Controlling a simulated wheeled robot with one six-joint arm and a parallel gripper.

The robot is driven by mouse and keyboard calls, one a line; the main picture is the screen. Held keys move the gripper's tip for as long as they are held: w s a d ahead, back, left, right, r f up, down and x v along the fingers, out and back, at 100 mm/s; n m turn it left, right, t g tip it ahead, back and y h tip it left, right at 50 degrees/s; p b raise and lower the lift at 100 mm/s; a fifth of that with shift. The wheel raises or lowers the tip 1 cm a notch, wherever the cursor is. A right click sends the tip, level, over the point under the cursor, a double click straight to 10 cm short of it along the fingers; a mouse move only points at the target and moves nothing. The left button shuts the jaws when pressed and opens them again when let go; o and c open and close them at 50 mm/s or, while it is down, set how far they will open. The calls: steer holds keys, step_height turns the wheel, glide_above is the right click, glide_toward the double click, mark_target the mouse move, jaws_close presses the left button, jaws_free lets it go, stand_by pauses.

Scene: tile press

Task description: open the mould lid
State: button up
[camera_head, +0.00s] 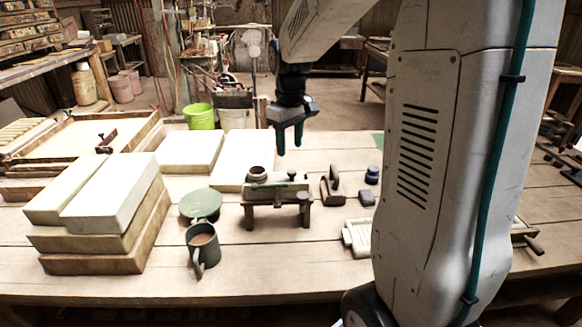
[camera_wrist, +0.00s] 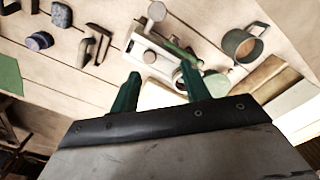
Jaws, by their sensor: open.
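A small tile press or mould (camera_head: 262,193) stands on dark legs in the middle of the table, with a pale top, a green bar and a round knob at its right end. I cannot clearly tell the lid from the rest; the top looks flat and closed. A round pot-like part (camera_head: 256,173) sits at its back left. My gripper (camera_head: 289,146) is open and empty, pointing down, above and behind the press, apart from it. Its green fingers show in the wrist view (camera_wrist: 160,76).
A dark mug (camera_head: 203,247) and a green round piece (camera_head: 200,204) are left of the press. Stacked pale blocks (camera_head: 115,208) stand further left. A brown tool (camera_head: 331,187), a dark block (camera_head: 366,198) and a pale piece (camera_head: 357,237) lie to the right. The front table strip is clear.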

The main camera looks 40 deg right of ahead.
mark_target(292, 171)
steer(key=w+d+f, duration=0.2)
steer(key=shift+d+f, duration=0.15)
steer(key=shift+f, duration=3.8)
jaws_close()
